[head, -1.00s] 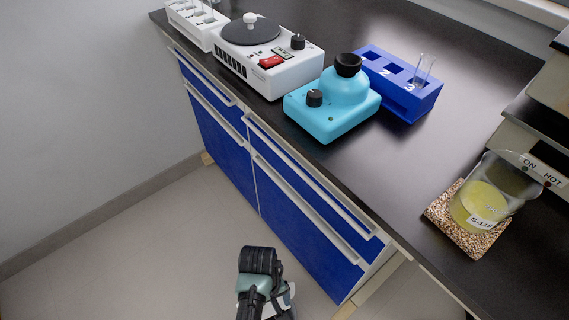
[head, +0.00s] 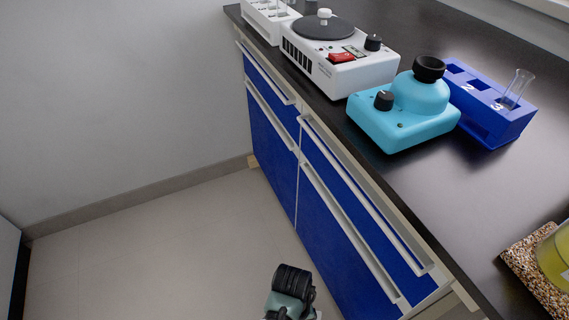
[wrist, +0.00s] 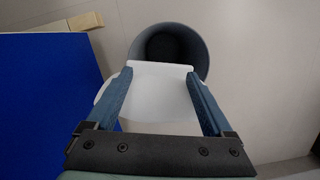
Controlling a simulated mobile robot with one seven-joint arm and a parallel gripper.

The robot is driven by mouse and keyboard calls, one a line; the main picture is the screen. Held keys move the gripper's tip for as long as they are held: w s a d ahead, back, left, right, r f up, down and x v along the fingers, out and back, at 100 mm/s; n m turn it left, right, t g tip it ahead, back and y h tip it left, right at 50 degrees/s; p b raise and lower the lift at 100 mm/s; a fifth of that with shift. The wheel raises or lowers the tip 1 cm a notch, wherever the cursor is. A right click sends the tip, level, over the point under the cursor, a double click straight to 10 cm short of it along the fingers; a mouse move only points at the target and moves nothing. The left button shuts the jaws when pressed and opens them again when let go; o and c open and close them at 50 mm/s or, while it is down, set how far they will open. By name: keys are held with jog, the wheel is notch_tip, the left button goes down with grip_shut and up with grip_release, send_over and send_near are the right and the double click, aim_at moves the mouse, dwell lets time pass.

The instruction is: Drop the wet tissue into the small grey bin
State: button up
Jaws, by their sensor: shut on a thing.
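My gripper (wrist: 160,72) is shut on the white wet tissue (wrist: 160,95) in the wrist view. The tissue spreads between the two blue-grey fingers and out past the left one. The small grey bin (wrist: 203,48) stands on the floor beyond the fingertips, at the top middle of the wrist view. Its round mouth is dark inside, and the tissue overlaps its near rim in the picture. I cannot tell the height between tissue and bin. The head view does not show the bin or the tissue; a part of my arm is at its bottom edge.
A blue cabinet (head: 337,232) stands right of the open floor (head: 150,265). A blue panel (wrist: 45,100) is close left of my gripper.

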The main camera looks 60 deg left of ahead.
jog(key=o, duration=1)
jog(key=shift+o, duration=0.2)
jog(key=shift+r, duration=0.1)
notch_tip(320, 180, up, 13)
jog(key=a+p, duration=0.1)
jog(key=p, duration=0.5)
jog(key=shift+w+a, duration=0.3)
jog(key=shift+a, duration=0.1)
jog(key=shift+p, duration=0.3)
